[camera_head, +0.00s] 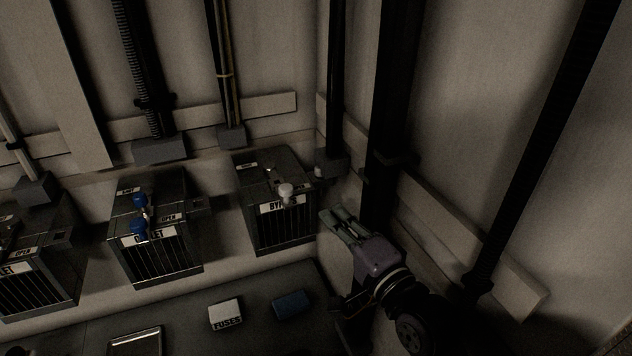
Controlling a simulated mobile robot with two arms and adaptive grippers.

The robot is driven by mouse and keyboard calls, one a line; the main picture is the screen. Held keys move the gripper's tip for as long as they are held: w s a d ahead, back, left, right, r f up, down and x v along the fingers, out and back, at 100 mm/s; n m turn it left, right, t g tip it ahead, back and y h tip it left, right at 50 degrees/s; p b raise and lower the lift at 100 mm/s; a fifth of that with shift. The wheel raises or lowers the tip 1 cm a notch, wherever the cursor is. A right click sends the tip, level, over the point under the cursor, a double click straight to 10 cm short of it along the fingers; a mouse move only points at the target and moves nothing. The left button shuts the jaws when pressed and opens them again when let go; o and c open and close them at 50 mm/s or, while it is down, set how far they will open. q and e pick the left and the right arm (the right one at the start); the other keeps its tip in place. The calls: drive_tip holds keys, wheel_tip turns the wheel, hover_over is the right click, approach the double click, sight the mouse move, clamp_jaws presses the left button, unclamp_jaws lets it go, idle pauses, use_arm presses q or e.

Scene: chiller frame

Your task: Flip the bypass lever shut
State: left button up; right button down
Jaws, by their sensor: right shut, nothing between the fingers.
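The bypass lever has a pale round knob (286,190) on a thin arm. It sits on the front upper edge of the dark bypass box (284,232), above a label partly reading "BY". My right gripper (332,213) is shut and empty, just right of the bypass box. Its fingers point up and left toward the box, apart from the knob. The exact angle of the lever is hard to tell in the dim light. My left gripper is not in view.
An outlet box (160,262) with blue handles (139,229) stands to the left, and another box (38,285) farther left. Below lie a white fuses box (225,314), a blue block (291,305) and a metal tray (136,342). Dark pipes (395,90) run up the right wall.

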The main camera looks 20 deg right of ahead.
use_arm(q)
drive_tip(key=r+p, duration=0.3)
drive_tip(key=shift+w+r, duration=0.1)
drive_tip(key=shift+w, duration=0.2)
use_arm(e)
drive_tip(key=w, duration=0.3)
drive_tip(key=w+a, duration=0.1)
drive_tip(key=w, duration=0.5)
drive_tip(key=shift+w+a+r, duration=0.2)
drive_tip(key=shift+w+a, duration=0.15)
drive_tip(key=shift+w, duration=0.05)
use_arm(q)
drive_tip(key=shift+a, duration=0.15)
use_arm(e)
drive_tip(key=shift+w, duration=0.1)
